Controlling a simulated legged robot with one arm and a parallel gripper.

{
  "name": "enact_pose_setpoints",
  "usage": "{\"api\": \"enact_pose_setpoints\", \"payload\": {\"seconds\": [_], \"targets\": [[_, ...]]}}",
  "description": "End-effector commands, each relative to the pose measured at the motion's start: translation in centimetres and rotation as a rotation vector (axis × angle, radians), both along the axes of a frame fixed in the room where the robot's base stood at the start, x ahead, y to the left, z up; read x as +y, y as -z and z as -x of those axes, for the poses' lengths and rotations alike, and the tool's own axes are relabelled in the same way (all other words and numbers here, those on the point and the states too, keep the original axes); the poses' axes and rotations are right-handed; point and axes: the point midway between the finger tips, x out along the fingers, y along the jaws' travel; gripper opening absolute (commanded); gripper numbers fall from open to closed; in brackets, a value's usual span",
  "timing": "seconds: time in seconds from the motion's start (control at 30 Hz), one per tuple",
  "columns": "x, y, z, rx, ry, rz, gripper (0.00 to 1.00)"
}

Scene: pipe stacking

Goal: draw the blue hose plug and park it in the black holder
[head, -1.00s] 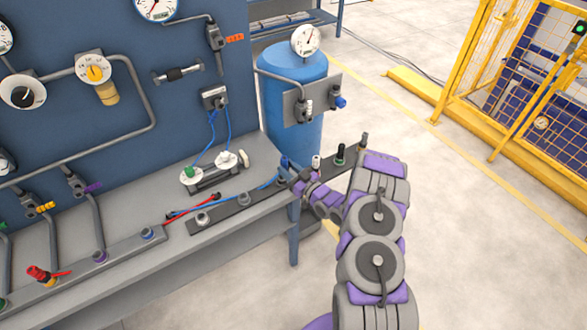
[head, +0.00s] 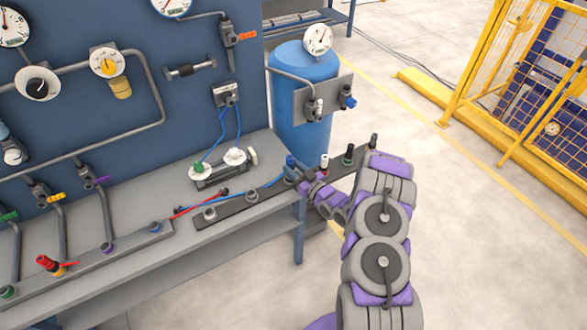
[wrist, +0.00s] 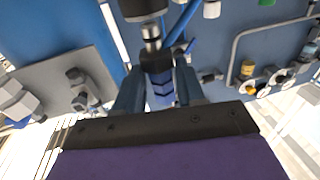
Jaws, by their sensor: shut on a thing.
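My gripper (head: 299,177) is over the dark strip (head: 240,208) at the bench's front right. A blue plug end (head: 290,161) shows just beside its tip. In the wrist view my gripper (wrist: 157,85) has its two blue fingers closed around the blue plug (wrist: 161,92). A black block and a bright metal stem (wrist: 151,38) continue from the plug up to a dark cylinder (wrist: 143,8). I cannot tell whether the plug is seated or free. A blue hose (head: 262,189) lies along the strip towards my gripper. Which part is the black holder is unclear.
A red hose lever (head: 200,204) lies left. The blue tank (head: 303,120) stands behind; open floor lies right.

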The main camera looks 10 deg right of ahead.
Motion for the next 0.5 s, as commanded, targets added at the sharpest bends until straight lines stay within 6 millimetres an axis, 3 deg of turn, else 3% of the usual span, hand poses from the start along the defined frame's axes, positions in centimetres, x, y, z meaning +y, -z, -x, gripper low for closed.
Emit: {"api": "enact_pose_setpoints", "payload": {"seconds": [0.5], "targets": [[0.23, 0.9, 0.02, 0.001, 0.0, 0.003, 0.05]]}}
